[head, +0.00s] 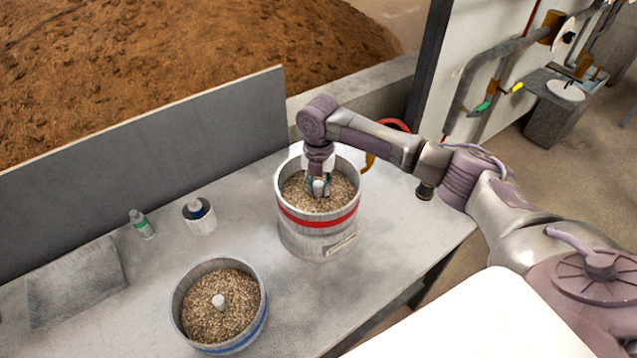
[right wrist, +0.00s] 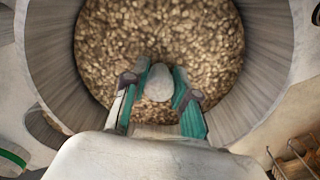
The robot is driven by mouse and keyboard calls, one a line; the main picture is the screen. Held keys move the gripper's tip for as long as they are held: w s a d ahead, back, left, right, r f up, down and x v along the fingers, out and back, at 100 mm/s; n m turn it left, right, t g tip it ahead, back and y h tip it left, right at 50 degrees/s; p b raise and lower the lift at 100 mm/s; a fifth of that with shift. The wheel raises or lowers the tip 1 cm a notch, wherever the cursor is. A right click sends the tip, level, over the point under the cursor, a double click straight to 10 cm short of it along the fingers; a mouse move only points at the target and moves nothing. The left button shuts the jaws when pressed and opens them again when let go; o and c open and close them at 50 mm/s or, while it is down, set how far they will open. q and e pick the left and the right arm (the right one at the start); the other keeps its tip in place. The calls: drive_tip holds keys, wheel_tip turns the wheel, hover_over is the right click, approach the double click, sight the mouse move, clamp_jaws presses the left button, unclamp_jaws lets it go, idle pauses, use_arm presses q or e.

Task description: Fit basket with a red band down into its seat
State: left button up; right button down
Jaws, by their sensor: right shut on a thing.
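The basket with a red band (head: 318,222) stands upright at the middle of the table, filled with grain and with a pale central knob. My right gripper (head: 319,186) reaches down inside it and is shut on the knob. In the right wrist view, the fingers (right wrist: 157,88) lie on both sides of the pale knob (right wrist: 159,80), with the basket's wooden wall (right wrist: 267,65) around the grain. Below the red band is a grey cylindrical part with a label (head: 341,244); I cannot tell a gap between it and the basket. My left gripper is out of view.
A basket with a blue band (head: 261,325), holding grain and a knob, stands front left. A grey panel (head: 150,170) borders the back.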

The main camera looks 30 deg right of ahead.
drive_tip(key=shift+w+f, duration=0.1)
drive_tip(key=shift+f, duration=0.25)
idle(0.6)
drive_tip(key=c, duration=0.8)
unclamp_jaws()
drive_tip(key=shift+c, duration=0.2)
drive_tip(key=shift+f, duration=0.1)
wheel_tip(320, 180, up, 12)
drive_tip(key=shift+s, duration=0.2)
